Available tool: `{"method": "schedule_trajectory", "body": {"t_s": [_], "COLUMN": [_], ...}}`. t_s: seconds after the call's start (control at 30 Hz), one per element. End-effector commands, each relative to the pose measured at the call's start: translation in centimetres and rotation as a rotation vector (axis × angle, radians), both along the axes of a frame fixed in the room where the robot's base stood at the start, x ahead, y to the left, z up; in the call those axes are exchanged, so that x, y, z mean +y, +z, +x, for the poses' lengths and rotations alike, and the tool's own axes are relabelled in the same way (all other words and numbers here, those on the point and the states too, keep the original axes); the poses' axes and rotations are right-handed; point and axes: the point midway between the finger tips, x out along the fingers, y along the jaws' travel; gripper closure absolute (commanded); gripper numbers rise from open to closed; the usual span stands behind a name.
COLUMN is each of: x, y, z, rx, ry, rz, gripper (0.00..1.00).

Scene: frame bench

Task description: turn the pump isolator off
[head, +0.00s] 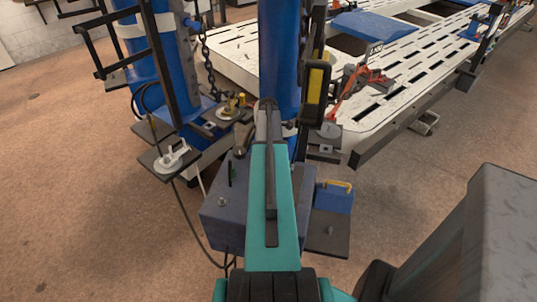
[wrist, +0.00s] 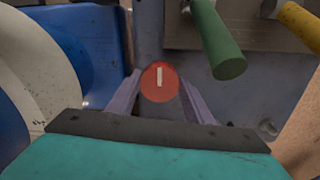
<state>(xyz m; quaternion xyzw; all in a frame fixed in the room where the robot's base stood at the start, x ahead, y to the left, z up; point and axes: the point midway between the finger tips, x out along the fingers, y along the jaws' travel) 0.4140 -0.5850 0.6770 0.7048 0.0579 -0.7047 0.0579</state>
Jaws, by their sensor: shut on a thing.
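A round red knob (wrist: 159,68) with a short white mark is in the middle of the wrist view; I take it to be the pump isolator. The white mark points straight up in the picture. My gripper (wrist: 160,88) has one pale purple-grey finger on each side of the knob and is shut on it. The knob stands out from a grey-blue face (wrist: 250,85). In the head view a grey-blue box (head: 225,222) lies under my teal arm, which hides the knob and the fingertips.
A green handle (wrist: 218,42) and a yellow handle (wrist: 300,25) jut out at upper right of the wrist view, close to my gripper. A blue and white rounded body (wrist: 88,50) is at left. Blue columns (head: 280,60) and a slotted white platform (head: 400,75) stand beyond.

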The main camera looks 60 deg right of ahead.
Motion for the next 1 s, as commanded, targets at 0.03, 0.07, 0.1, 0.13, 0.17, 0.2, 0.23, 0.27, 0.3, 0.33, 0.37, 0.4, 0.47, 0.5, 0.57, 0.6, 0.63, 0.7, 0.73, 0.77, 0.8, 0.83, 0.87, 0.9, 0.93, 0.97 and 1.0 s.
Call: {"method": "schedule_trajectory", "body": {"t_s": [0.03,0.07,0.1,0.13,0.17,0.2,0.23,0.27,0.3,0.33,0.37,0.4,0.47,0.5,0.57,0.6,0.63,0.7,0.73,0.77,0.8,0.83,0.87,0.9,0.93,0.97,1.0], "x": [-0.1,-0.1,-0.1,-0.1,-0.1,-0.1,-0.1,0.0,0.0,0.0,0.0,0.0,0.0,0.0,0.0,0.0,0.0,0.0,0.0,0.0,0.0,0.0,0.0,0.0,0.0,0.0,0.0], "y": [0.0,0.0,0.0,0.0,0.0,0.0,0.0,0.0,0.0,0.0,0.0,0.0,0.0,0.0,0.0,0.1,0.2,0.4,0.6,0.7,1.0,1.2,1.4,1.8,2.1,2.5,2.9], "z": [-0.2,-0.2,-0.2,-0.2,-0.2,-0.2,-0.2,-0.2,-0.2,-0.2,-0.1,-0.1,-0.1,-0.1,0.0,0.0,0.0,0.0,0.0,0.0,0.0,0.0,0.0,0.0,0.0,0.0,0.0], "rx": [0.005,0.005,0.005,0.005,0.005,0.005,0.005,0.005,0.004,0.004,0.003,0.003,0.003,0.002,0.002,0.002,0.001,0.001,0.001,0.001,0.001,0.001,0.001,0.001,0.0,0.0,0.001], "ry": [0.001,0.001,0.001,0.001,0.001,0.001,0.001,0.001,0.001,0.001,0.001,0.0,0.0,0.0,0.0,0.0,0.0,0.0,0.0,0.0,0.0,0.0,0.0,0.0,0.0,0.0,0.0], "rz": [-0.001,-0.001,-0.001,-0.001,-0.001,-0.001,-0.001,-0.001,-0.001,-0.001,0.0,0.0,0.0,0.0,0.0,0.0,0.0,-0.001,-0.001,-0.001,0.0,-0.001,-0.001,-0.001,-0.002,-0.002,-0.001], "gripper": [0.76,0.76,0.76,0.76,0.76,0.52,0.47,0.46,0.46,0.46,0.46,0.46,0.46,0.46,0.46,0.46,0.46,0.46,0.46,0.46,0.46,0.46,0.46,0.46,0.46,0.46,0.46]}}
